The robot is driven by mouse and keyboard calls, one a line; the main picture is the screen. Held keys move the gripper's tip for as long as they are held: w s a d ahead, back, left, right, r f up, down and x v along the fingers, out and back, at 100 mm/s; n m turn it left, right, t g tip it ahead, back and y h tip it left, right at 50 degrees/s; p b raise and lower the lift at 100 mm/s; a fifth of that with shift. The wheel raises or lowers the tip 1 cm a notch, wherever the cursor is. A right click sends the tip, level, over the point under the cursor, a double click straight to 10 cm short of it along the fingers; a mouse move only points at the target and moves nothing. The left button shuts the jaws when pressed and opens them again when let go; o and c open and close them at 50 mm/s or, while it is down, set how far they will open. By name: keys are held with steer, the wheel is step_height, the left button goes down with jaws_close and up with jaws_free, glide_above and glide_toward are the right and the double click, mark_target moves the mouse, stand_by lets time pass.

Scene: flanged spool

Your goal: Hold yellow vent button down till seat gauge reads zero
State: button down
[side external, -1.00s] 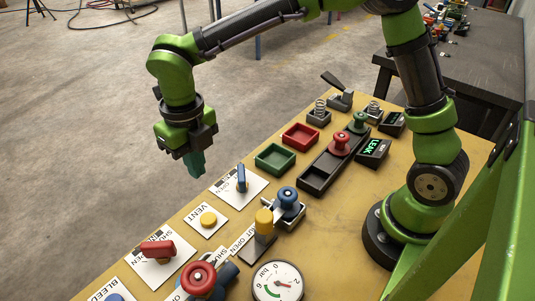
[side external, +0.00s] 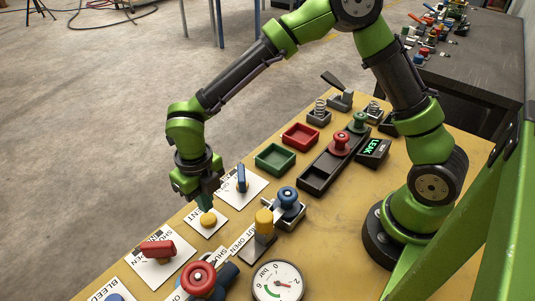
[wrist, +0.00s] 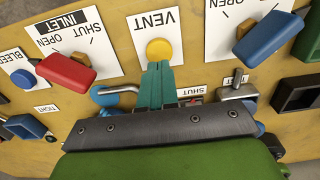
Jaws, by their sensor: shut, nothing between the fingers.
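The yellow vent button (side external: 208,219) sits on a white card marked VENT on the bench; it also shows in the wrist view (wrist: 158,49). My gripper (side external: 206,208) is shut and empty, its teal fingers pointing down at the button. In the wrist view the fingertips (wrist: 158,66) lie at the button's near edge and overlap it slightly. I cannot tell whether they touch it.
A red lever (side external: 158,249) and a blue lever (side external: 242,178) flank the button on their own cards. A yellow-capped fitting (side external: 264,222) and a blue knob (side external: 288,197) stand to the right. A display (side external: 374,151) reads LEAK. Red and green trays lie farther back.

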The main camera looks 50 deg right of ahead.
mark_target(210, 218)
steer(key=shift+f, duration=1.7)
step_height(210, 218, down, 2)
steer(key=shift+f, duration=0.15)
steer(key=shift+s+d+f, duration=0.1)
step_height(210, 218, up, 15)
steer(key=shift+w+a, duration=0.25)
